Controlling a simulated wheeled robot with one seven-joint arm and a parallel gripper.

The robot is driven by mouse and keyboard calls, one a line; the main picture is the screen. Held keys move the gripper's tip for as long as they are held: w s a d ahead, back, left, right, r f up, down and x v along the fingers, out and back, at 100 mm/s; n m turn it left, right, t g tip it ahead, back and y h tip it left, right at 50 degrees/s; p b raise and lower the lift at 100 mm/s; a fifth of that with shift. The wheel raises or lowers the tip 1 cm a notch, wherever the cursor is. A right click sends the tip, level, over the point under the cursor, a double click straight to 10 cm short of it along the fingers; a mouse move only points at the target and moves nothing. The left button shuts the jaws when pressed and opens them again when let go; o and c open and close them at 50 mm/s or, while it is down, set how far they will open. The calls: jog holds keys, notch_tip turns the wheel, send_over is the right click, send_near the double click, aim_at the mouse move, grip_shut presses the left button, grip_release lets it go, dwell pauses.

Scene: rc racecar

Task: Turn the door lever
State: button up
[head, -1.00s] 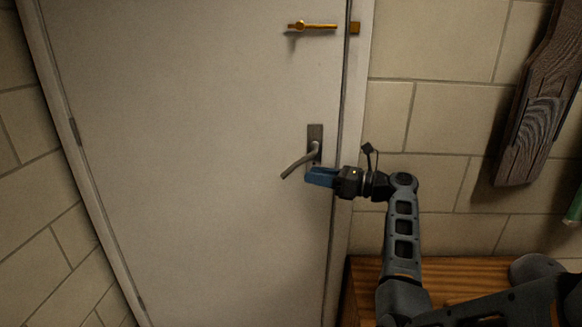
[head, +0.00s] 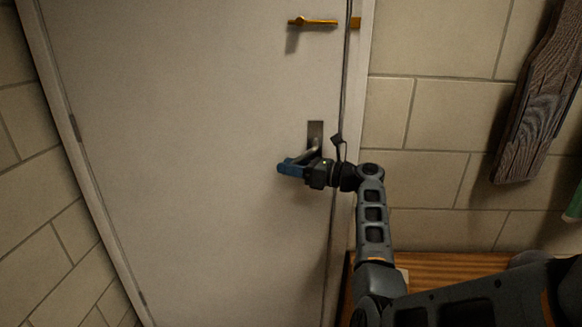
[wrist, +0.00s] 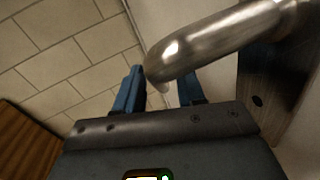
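The metal door lever (head: 312,148) sits on a dark plate (head: 315,128) near the right edge of the white door (head: 200,130). It slants down and left, and its lower part is hidden by my gripper. My gripper (head: 290,168) is at the lever, its blue fingers pointing left. In the wrist view, the shiny lever (wrist: 215,40) crosses in front of the fingers, its tip near the left finger. The two blue fingers of my gripper (wrist: 160,92) are apart. I cannot tell whether they touch the lever.
A brass latch (head: 313,22) is higher on the door, with its catch (head: 355,23) on the frame. A tiled wall (head: 430,120) with a dark wooden board (head: 535,110) is at right. A wooden surface (head: 450,266) lies below my arm.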

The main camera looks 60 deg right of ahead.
grip_shut()
dwell(0.3)
jog(key=shift+w+a+r+m+t, duration=0.15)
jog(key=shift+w+r+m+t, duration=0.2)
jog(key=shift+t, duration=0.3)
jog(key=shift+w+a+r+m+t, duration=0.15)
jog(key=shift+r+t, duration=0.25)
jog(key=shift+t, duration=0.25)
jog(key=shift+w+a+r+m+t+y, duration=0.1)
jog(key=shift+w+r+m+t+y, duration=0.15)
jog(key=shift+r+t, duration=0.35)
jog(key=shift+a+r+m+t+b, duration=0.1)
jog(key=shift+r+m+t+b, duration=0.45)
jog(key=shift+t, duration=0.55)
jog(key=shift+r+m+t+h+b, duration=0.3)
jog(key=shift+r+m+t+h, duration=0.15)
jog(key=shift+r+m+t, duration=0.35)
